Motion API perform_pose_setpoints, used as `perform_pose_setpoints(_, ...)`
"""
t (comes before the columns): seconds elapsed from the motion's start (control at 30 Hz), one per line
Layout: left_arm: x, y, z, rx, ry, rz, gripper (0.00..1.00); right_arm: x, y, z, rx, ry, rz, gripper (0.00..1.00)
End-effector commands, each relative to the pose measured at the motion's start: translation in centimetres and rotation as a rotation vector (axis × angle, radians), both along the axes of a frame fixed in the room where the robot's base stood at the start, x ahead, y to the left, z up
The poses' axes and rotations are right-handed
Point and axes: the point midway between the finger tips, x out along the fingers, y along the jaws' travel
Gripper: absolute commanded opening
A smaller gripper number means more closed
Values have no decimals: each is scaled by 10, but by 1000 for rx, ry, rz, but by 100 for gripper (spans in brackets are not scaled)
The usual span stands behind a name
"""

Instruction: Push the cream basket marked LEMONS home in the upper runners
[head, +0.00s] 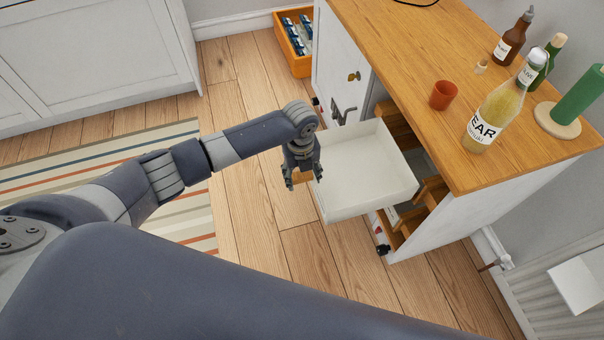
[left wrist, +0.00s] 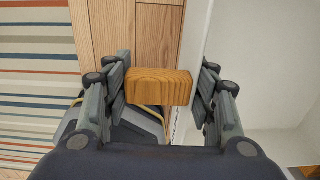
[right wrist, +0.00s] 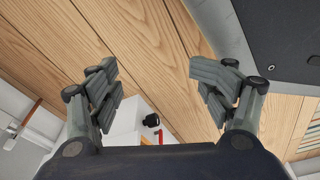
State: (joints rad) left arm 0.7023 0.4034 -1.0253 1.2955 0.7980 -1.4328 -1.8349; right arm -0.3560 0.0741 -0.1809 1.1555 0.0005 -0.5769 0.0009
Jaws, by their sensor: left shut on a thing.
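The cream basket (head: 368,178) sticks out of the open front of the wood-topped cabinet. It looks empty, and no LEMONS marking shows. Its far end is at the cabinet opening, by the wooden runners (head: 432,190); I cannot tell how it sits in them. My left gripper (head: 303,178) is at the basket's outer end, shut on its wooden handle (left wrist: 158,87). In the left wrist view one finger is beside the handle and the other is on the basket wall's inner side (left wrist: 262,95). My right gripper (right wrist: 165,85) is open and empty above the floor.
The cabinet top (head: 410,60) carries a PEAR bottle (head: 492,118), a brown bottle (head: 513,40), a terracotta cup (head: 443,95) and a green cylinder on a round base (head: 578,97). A cabinet door (head: 340,65) stands left of the basket.

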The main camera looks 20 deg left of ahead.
Motion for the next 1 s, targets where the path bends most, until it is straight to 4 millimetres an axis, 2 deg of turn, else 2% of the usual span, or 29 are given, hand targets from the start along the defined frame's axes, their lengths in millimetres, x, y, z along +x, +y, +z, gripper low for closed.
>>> perform_pose_setpoints(0.03,0,0,0,-2,-1,0,16,-6,-3,-3,-6,12,3,68)
perform_pose_setpoints(1.0,0,-1,0,-1,-1,-1,16,-17,-13,-13,-18,19,5,68)
